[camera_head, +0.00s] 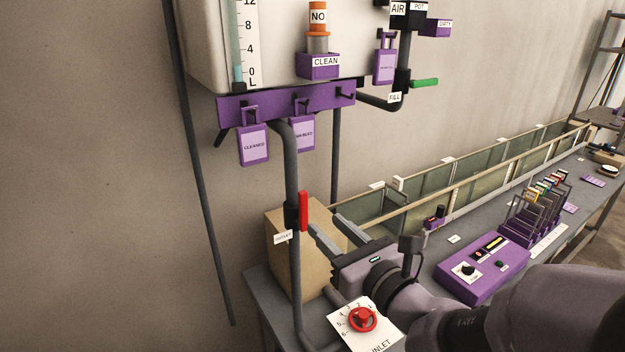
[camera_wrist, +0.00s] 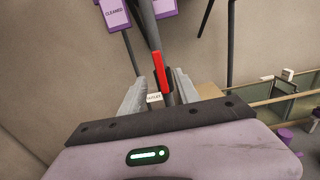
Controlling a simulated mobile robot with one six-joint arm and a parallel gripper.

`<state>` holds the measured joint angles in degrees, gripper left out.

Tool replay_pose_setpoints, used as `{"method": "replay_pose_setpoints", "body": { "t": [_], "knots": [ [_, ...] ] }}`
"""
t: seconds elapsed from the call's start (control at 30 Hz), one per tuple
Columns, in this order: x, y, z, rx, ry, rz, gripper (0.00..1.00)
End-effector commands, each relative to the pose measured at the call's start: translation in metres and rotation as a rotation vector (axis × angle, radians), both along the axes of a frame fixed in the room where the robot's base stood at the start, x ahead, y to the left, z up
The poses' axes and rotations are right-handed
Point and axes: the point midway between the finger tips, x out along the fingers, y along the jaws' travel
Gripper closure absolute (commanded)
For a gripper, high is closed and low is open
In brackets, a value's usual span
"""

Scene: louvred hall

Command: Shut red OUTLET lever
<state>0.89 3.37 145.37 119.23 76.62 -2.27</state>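The red OUTLET lever (camera_head: 303,211) stands upright, roughly in line with the dark vertical pipe below the tank. It sits on a black valve body, with a small OUTLET tag (camera_head: 283,237) to its left. My gripper (camera_head: 325,222) is open and empty just right of the lever in the head view. In the wrist view the red lever (camera_wrist: 159,72) shows ahead, between my two spread fingers (camera_wrist: 158,82). The fingers appear apart from it; the exact remaining gap is hard to tell.
A cardboard box (camera_head: 283,221) stands behind the pipe. A red INLET knob (camera_head: 362,319) on a white plate is below my gripper. Purple tags (camera_head: 253,145) hang above the lever. A purple control box (camera_head: 482,270) and card racks (camera_head: 535,215) stand on the bench at right.

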Motion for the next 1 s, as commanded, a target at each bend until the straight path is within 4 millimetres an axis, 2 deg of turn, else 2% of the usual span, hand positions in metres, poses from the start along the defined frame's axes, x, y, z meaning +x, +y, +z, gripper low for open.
{"method": "replay_pose_setpoints", "body": {
  "t": [0.03, 0.3, 0.67, 1.0],
  "knots": [
    [0.003, 0.002, 0.006, 0.000, 0.005, 0.002, 0.62],
    [0.019, 0.013, 0.005, -0.003, 0.003, -0.001, 0.62],
    [0.061, 0.043, 0.001, -0.003, 0.001, 0.001, 0.62],
    [0.074, 0.051, 0.001, -0.003, 0.001, 0.001, 0.62]
  ]
}}
